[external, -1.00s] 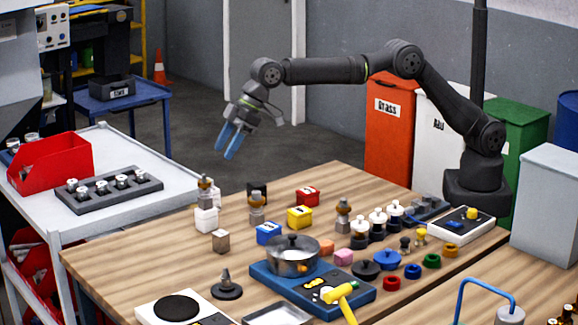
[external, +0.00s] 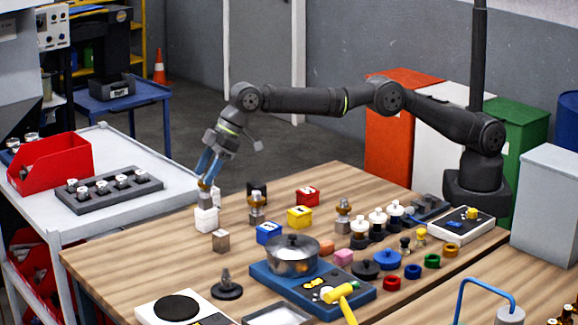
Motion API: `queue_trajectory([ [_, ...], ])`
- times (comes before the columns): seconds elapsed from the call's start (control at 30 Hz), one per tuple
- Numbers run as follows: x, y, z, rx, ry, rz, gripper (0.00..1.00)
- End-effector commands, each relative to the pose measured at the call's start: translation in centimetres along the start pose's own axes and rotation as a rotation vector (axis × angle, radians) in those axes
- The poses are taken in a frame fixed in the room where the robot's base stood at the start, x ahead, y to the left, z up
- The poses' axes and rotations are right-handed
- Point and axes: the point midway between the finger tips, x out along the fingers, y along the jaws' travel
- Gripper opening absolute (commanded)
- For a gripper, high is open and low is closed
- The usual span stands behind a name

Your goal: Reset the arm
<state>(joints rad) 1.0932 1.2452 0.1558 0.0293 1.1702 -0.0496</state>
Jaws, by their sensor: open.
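My gripper (external: 207,178) has blue fingers and is open. It points down at the back left of the wooden table (external: 110,258). Its fingertips are at the top of a small metal and brown piece (external: 204,192) that stands on a white block (external: 206,219). The fingers partly hide this piece, and I cannot tell whether they touch it. My arm reaches left from its base at the table's back right.
A metal cube (external: 221,241), a blue box (external: 268,233) and a yellow box (external: 299,217) stand nearby. A pot (external: 292,256) sits on a blue hot plate (external: 262,277). A white cart (external: 120,209) with a red bin (external: 50,163) stands left.

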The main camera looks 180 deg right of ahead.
Motion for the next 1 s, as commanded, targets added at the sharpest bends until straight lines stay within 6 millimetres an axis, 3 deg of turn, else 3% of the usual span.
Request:
queue_trajectory([
  [0.27,-2.4,1.9,-0.1,0.001,0.0,0.0,0.54],
  [0.87,-10.2,10.2,1.1,0.003,0.001,0.001,0.54],
  [1.0,-11.1,9.8,2.0,0.007,0.0,0.003,0.54],
])
